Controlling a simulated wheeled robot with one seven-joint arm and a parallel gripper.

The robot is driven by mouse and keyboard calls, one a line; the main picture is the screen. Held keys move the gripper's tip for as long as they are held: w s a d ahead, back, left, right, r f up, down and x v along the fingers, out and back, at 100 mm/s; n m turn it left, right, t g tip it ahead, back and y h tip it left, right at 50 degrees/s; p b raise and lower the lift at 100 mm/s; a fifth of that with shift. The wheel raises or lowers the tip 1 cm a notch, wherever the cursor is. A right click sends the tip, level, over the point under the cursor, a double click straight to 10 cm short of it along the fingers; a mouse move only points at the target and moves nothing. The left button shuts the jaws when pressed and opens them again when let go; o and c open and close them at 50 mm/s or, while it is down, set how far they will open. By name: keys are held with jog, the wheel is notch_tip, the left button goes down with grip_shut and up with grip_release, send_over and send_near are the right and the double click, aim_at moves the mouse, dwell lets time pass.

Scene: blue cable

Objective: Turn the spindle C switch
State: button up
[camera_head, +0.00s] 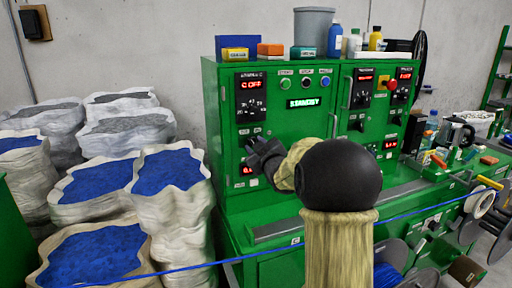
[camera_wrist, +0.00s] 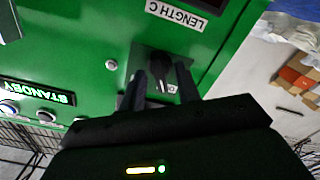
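A black rotary switch (camera_wrist: 160,66) on a dark plate sits on the green panel in the wrist view. A white label reading LENGTH C (camera_wrist: 176,13) is beside it, and a smaller label next to the switch is too small to read. My gripper (camera_wrist: 161,84) is open, with one finger on each side of the switch knob. I cannot tell whether the fingers touch it. In the head view my gripper (camera_head: 252,152) is at the lower left of the green cabinet's front (camera_head: 222,105), hiding the switch there.
The STANDBY display (camera_head: 303,103) and several push buttons are right of the upper-left controls. A blue cable (camera_head: 420,208) runs across the front. Sacks of blue granules (camera_head: 170,170) stand at left. Bottles and boxes stand on the cabinet top.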

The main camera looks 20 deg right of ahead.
jog(key=s+b, duration=0.3)
jog(key=s, duration=1.4)
jog(key=shift+s, duration=0.2)
jog(key=s+a+f+m+g+h+p, duration=0.25)
jog(key=a+f+m+g+p, duration=0.2)
jog(key=f+g, duration=0.4)
jog(key=s+a+f+m+g+y+p, duration=0.1)
jog(key=s+a+f+g+p, duration=0.1)
jog(key=s, duration=0.5)
jog(key=s+a+f+g+y+p, duration=0.1)
jog(key=s+a+f+g+p, duration=0.1)
jog(key=s+a+f+g, duration=0.3)
notch_tip(320, 180, down, 2)
jog(key=shift+s+a+f+m, duration=0.1)
jog(key=shift+s+a+m, duration=0.25)
jog(key=shift+s+a, duration=0.9)
jog(key=shift+y, duration=0.25)
